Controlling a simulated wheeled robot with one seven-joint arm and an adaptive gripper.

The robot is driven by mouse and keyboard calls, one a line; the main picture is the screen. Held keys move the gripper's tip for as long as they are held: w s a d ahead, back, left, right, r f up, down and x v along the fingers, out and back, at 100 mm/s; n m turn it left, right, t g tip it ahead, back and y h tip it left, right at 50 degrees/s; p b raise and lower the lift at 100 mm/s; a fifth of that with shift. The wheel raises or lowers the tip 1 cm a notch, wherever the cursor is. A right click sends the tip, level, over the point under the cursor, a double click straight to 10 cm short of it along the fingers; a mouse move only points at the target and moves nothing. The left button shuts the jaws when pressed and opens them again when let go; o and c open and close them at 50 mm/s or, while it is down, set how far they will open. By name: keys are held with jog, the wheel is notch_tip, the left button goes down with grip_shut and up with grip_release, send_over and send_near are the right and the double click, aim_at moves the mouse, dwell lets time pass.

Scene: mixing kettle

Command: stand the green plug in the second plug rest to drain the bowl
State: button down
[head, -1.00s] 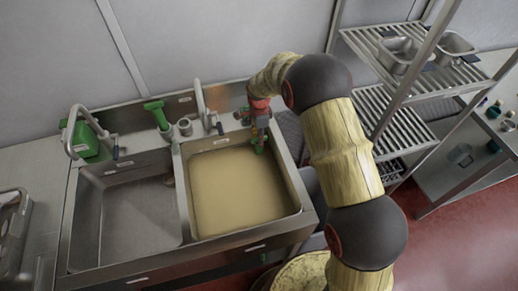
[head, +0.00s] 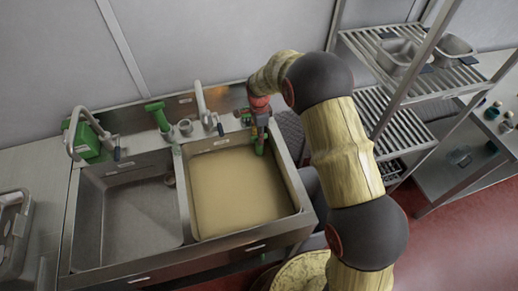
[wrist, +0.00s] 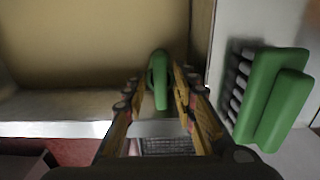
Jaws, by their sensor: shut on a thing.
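My gripper (wrist: 160,88) is shut on a green plug (wrist: 159,78), whose rounded green end shows between the fingers in the wrist view. In the head view my gripper (head: 260,138) hangs over the back right corner of the right bowl (head: 298,195), which holds a flat yellowish liquid; the green plug (head: 260,147) shows at its tips. The plug's lower part is hidden. Behind the bowls, a second green-handled piece (head: 157,115) stands upright at the left. A round metal rest (head: 185,127) just right of it looks empty.
The left bowl (head: 90,215) is empty of liquid. A tap (head: 203,100) stands behind the bowls, another tap (head: 85,125) at the far left beside a green box (head: 86,142). A wire shelf (head: 400,115) stands right.

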jog(key=shift+r+p, duration=1.15)
jog(key=shift+r, duration=1.05)
